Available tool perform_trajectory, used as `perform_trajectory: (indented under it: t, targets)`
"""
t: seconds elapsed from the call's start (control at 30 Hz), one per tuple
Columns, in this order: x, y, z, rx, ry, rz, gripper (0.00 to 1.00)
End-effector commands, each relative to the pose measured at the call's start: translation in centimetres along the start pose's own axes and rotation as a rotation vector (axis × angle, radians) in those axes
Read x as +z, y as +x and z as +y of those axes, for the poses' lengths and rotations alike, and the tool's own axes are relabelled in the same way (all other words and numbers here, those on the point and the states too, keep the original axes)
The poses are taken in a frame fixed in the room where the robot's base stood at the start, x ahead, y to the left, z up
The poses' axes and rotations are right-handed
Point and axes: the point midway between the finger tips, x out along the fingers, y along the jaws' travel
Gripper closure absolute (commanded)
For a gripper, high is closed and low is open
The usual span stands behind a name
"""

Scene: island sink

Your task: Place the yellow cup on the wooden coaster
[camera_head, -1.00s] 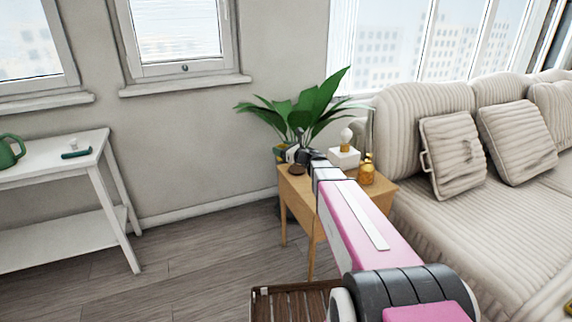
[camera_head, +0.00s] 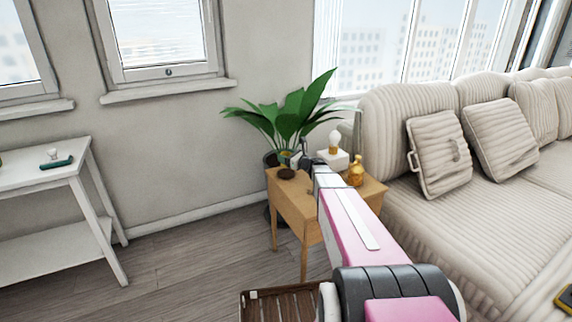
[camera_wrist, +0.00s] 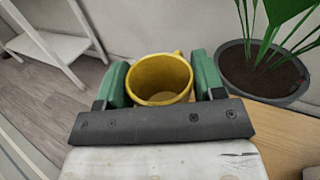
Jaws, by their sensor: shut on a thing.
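The yellow cup (camera_wrist: 161,78) sits between the green fingers of my gripper (camera_wrist: 160,84) in the wrist view, upright with its open top showing and its handle at the far right. In the head view only a small yellow part of the cup (camera_head: 286,156) shows beside my gripper, over the far left of the wooden side table. A dark brown round piece (camera_head: 287,173), seemingly the wooden coaster, lies on the table's left part, just nearer than the cup. The wrist view does not show it. The gap between cup and tabletop cannot be judged.
The wooden side table (camera_head: 290,197) also holds a white box with a bulb (camera_head: 333,159) and a gold bottle (camera_head: 356,172). A potted plant (camera_head: 288,115) stands close behind. A beige sofa (camera_head: 400,190) borders the right; a white table (camera_head: 82,175) stands left.

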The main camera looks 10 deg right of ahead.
Motion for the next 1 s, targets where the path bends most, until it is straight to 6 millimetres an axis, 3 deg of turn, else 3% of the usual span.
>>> perform_trajectory:
  t: [0.3, 0.67, 0.7, 0.77, 1.0]
  targets:
    - [-3.7, 0.0, 0.2, 0.001, 0.003, 0.000, 0.63]
    - [-4.1, 0.0, 0.3, 0.000, 0.001, 0.000, 0.63]
    - [-4.1, 0.0, 0.3, 0.000, 0.001, 0.000, 0.34]
    - [-4.1, 0.0, 0.3, 0.000, 0.001, 0.000, 0.15]
    - [-4.1, 0.0, 0.3, 0.000, 0.001, 0.000, 0.12]
